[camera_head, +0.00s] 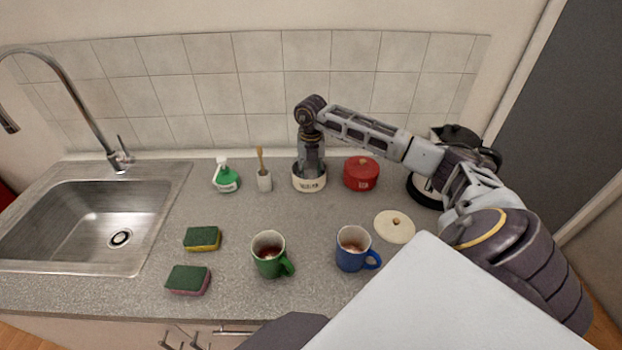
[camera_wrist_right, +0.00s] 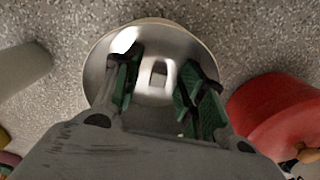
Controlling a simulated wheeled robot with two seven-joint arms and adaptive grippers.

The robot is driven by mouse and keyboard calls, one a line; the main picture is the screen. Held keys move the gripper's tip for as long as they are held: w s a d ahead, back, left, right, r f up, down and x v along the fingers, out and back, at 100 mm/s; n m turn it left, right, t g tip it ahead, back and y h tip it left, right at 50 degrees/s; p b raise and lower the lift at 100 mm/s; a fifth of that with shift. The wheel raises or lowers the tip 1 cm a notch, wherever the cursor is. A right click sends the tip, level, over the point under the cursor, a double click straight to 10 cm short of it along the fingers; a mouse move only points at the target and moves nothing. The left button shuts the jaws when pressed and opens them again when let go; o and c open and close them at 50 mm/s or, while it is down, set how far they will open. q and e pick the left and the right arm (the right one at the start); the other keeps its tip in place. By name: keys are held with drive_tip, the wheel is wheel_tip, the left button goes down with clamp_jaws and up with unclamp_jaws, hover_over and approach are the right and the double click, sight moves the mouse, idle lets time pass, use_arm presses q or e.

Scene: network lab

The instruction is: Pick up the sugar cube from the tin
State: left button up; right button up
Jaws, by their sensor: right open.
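The cream tin (camera_head: 309,184) stands open at the back of the counter, between the brush holder and the red pot. In the right wrist view its shiny metal inside (camera_wrist_right: 150,113) fills the middle. A small pale sugar cube (camera_wrist_right: 158,70) lies on its floor, with a darker reflection or shadow beside it. My right gripper (camera_head: 311,172) points down into the tin. In the wrist view its green-padded fingers (camera_wrist_right: 160,88) are open, one on each side of the cube, apart from it. My left gripper is not in view.
A red lidded pot (camera_head: 361,175) stands close to the right of the tin, a brush holder (camera_head: 265,181) to its left. A cream lid (camera_head: 394,227), green mug (camera_head: 268,255) and blue mug (camera_head: 352,249) stand in front. Sponges (camera_head: 202,239) and a sink (camera_head: 85,225) are left.

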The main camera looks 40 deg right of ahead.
sight(311, 176)
drive_tip(key=shift+c, duration=0.3)
drive_tip(key=c, duration=0.7)
drive_tip(key=shift+r+b, duration=0.35)
drive_tip(key=shift+r, duration=4.6)
